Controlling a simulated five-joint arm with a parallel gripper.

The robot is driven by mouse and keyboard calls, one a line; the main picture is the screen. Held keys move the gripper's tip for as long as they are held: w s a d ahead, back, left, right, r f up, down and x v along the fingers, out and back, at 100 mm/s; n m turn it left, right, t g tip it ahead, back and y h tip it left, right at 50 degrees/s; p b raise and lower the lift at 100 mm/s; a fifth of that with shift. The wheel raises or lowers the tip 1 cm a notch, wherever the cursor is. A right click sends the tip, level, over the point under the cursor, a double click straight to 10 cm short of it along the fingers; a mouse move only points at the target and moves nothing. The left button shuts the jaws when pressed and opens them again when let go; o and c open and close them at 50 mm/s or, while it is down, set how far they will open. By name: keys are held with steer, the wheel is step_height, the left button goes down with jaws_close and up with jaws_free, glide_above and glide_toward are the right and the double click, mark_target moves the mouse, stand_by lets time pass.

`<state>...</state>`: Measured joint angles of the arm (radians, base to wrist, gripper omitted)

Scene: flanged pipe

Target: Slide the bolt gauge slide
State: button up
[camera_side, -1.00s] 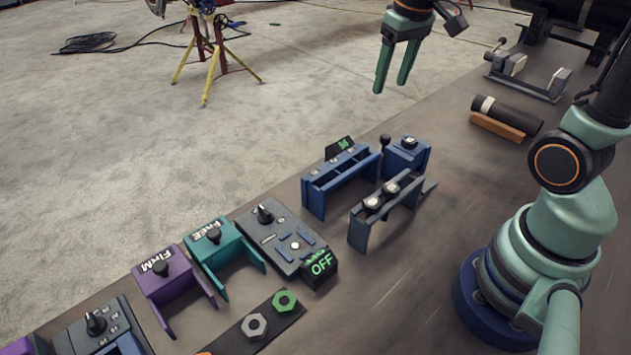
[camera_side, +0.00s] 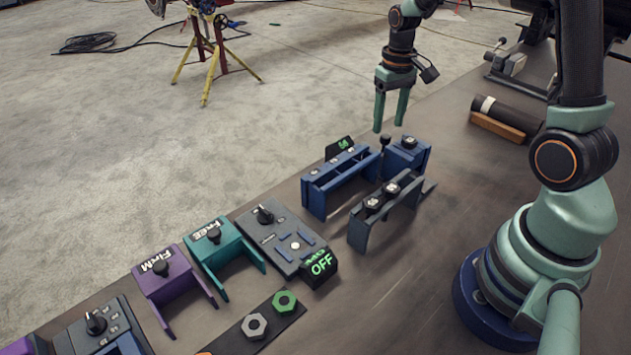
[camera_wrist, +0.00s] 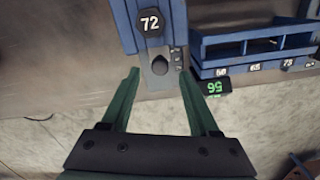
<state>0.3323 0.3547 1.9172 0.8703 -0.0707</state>
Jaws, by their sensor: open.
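The blue gauge assembly has a long rack (camera_side: 340,182) and a blue block (camera_side: 408,157) at its right end in the side view. A round black knob (camera_side: 385,140) stands at the block's near left; I take it for the slide's handle. In the wrist view the block (camera_wrist: 122,20) carries a hex head marked 72, with a dark knob (camera_wrist: 160,65) below it. The rack (camera_wrist: 240,45) lies to the right there. My gripper (camera_side: 389,127) is open and empty, pointing down just above the knob. In the wrist view its fingers (camera_wrist: 160,76) lie either side of the knob.
A green-lit display (camera_side: 340,147) rises behind the rack. A dark angled rack with black hex heads (camera_side: 373,203) stands in front. A dark cylinder (camera_side: 508,115) lies right.

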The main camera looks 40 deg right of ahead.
mark_target(386, 135)
steer(key=shift+f, duration=1.85)
jaws_close()
steer(key=shift+r, duration=0.1)
